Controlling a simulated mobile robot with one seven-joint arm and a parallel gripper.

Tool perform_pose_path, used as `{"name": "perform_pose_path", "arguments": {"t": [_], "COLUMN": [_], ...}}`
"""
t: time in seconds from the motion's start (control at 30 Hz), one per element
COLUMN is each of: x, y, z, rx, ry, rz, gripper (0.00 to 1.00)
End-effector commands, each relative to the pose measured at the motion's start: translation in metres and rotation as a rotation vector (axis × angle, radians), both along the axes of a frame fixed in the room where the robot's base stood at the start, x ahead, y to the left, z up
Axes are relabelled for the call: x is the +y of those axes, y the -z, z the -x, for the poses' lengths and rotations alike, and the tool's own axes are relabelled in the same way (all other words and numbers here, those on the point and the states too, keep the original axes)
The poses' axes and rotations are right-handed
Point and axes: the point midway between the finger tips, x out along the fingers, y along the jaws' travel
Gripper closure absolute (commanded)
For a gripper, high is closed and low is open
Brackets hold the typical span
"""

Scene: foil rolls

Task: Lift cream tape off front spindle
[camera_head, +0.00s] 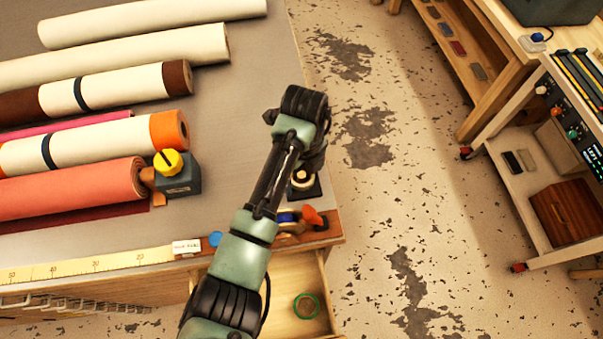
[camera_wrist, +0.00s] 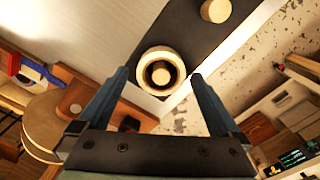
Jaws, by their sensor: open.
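The cream tape (camera_wrist: 161,54) is a ring around the front spindle (camera_wrist: 161,75), whose round wooden top shows in the middle of the wrist view. The spindle stands on a black base (camera_wrist: 190,42). A second wooden spindle (camera_wrist: 215,10) on the same base is bare. My gripper (camera_wrist: 160,75) is open, with one finger on each side of the tape in the picture. I see gaps between fingers and tape, and cannot tell the height between them. In the head view the cream tape (camera_head: 303,180) shows beside my arm, which hides the fingers and part of the base.
Fabric rolls (camera_head: 90,180) lie on the table's left, near a dark block with a yellow knob (camera_head: 168,161). A wooden holder (camera_head: 325,230) with small coloured items sits at the table corner. An open drawer (camera_head: 285,275) holds a green ring (camera_head: 306,306).

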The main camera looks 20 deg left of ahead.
Motion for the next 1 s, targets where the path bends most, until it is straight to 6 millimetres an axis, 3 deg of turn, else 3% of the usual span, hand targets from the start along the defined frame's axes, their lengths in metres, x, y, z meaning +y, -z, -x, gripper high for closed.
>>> {"name": "perform_pose_path", "arguments": {"t": [0.07, 0.53, 0.77, 1.0], "x": [0.000, 0.000, 0.000, 0.000], "y": [0.000, -0.001, -0.002, -0.036], "z": [0.000, 0.000, -0.001, -0.002], "rx": [0.000, -0.001, -0.002, -0.007], "ry": [0.000, 0.000, 0.001, 0.002], "rz": [0.000, 0.000, 0.000, -0.001], "gripper": [0.04, 0.86, 0.86, 0.86]}}
